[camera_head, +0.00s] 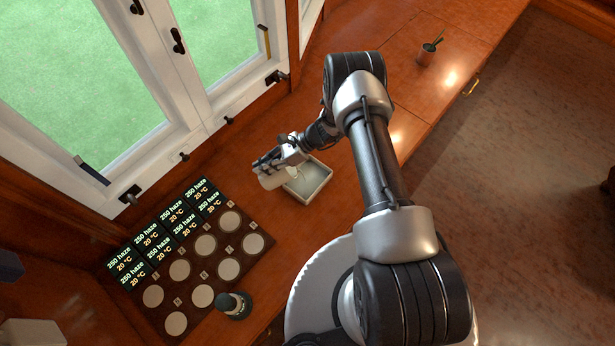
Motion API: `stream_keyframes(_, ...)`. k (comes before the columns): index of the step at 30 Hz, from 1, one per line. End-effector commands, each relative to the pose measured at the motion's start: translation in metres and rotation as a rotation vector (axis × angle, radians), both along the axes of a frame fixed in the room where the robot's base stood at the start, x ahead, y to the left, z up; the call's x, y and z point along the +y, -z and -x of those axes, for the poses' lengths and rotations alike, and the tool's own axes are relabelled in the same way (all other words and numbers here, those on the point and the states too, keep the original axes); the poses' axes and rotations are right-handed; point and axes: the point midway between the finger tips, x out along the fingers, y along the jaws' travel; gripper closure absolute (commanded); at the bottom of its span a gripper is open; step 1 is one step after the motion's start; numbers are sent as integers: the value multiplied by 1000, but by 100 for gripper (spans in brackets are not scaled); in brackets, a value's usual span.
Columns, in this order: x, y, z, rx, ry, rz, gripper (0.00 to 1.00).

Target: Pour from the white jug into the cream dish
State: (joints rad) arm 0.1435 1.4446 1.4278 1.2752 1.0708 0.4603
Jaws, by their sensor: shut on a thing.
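The cream dish (323,186) is a shallow, square-rimmed tray on the wooden counter near the middle of the view. My gripper (276,164) is at the dish's upper-left side, shut on the white jug (270,182). The jug is small and pale in this view, at the dish's left edge and partly covered by my fingers. It looks tilted, but I cannot tell by how much or whether it touches the dish. I cannot make out any stream, or what the jug holds.
A dark board (217,265) with several pale round pads and lit "250 haze 20 °C" displays lies left of the dish. A dark capped container (234,306) stands at its lower edge. A small pot (427,54) stands far along the counter. A white-framed window (180,110) borders the counter.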

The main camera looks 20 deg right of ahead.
Motion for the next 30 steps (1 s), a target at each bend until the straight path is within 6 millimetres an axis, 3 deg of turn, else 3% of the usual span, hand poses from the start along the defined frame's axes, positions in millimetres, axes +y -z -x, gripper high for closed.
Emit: stream_keyframes(30, -6, 0, -1, -5, -1, -69, 100)
